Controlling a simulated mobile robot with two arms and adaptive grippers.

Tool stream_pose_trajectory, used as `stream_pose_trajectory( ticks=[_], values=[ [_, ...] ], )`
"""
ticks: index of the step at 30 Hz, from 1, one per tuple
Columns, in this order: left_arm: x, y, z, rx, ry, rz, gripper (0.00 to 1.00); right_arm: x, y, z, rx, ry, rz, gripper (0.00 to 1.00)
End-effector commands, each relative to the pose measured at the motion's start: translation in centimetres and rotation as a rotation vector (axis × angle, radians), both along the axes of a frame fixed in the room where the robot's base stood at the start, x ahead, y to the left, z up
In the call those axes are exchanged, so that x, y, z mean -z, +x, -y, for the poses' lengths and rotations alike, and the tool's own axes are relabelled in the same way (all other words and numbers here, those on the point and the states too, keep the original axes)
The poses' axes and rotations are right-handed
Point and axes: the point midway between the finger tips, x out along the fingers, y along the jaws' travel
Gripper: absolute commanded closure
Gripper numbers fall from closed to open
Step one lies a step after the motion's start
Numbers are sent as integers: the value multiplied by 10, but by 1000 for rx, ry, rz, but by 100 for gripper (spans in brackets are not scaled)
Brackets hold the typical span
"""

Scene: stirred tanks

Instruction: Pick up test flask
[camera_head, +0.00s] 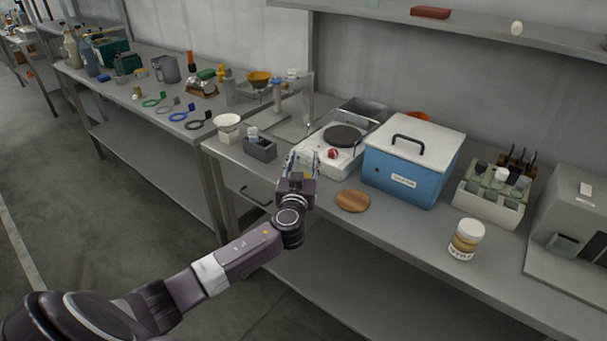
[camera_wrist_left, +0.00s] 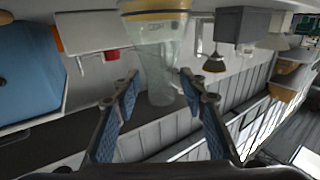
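A clear glass flask (camera_wrist_left: 158,62) shows in the left wrist view, with a yellow band at the picture's top edge and its narrower part between my fingers. This view looks upside down. My left gripper (camera_wrist_left: 160,80) is open, its blue-padded fingers standing on either side of the glass with gaps beside the narrow part. In the head view, my left gripper (camera_head: 301,160) is at the front edge of the bench, left of the hot plate. There the flask is largely hidden by the gripper and hard to make out. My right gripper is not in view.
A white hot plate (camera_head: 340,160), a blue lidded box (camera_head: 408,170) and a wooden disc (camera_head: 353,201) are right of the gripper. A grey holder (camera_head: 261,149) and a white bowl (camera_head: 228,126) are to its left. A labelled jar (camera_head: 466,240) stands further right.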

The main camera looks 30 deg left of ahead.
Motion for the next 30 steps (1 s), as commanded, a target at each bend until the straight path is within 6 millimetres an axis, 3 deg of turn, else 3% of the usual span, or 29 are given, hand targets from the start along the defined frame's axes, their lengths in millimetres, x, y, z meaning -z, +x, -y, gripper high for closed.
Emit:
stream_pose_trajectory(
  ticks=[7,18,30],
  values=[
    [1,1,-1,0,0,-1,61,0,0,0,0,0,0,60],
    [1,1,-1,0,0,-1,100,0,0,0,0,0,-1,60],
    [0,1,0,0,0,0,100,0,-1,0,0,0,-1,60]
  ],
)
